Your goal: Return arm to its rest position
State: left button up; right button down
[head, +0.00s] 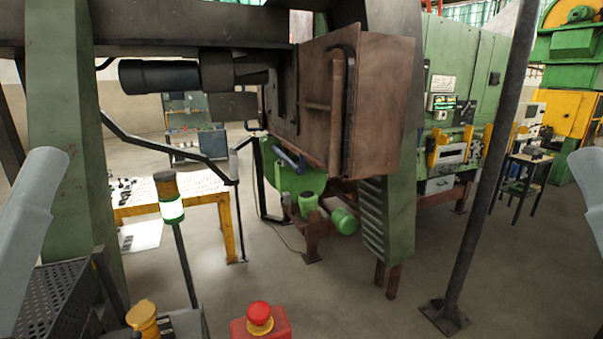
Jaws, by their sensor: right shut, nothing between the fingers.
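A grey link of my left arm (30,235) shows at the left edge. A grey link of my right arm (590,195) shows at the right edge and is cut off by the frame. No fingers of either gripper can be seen, and nothing held is in sight. Both visible arm parts stand apart from the machinery in the picture.
A red emergency button (260,315) and a yellow knob (143,315) are in front. A lit signal post (172,207) stands left of centre. A brown furnace box (375,105) hangs behind. A dark slanted pole (485,165) stands right, with open floor around it.

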notch_tip(320, 180, up, 21)
jog(key=p, duration=1.7)
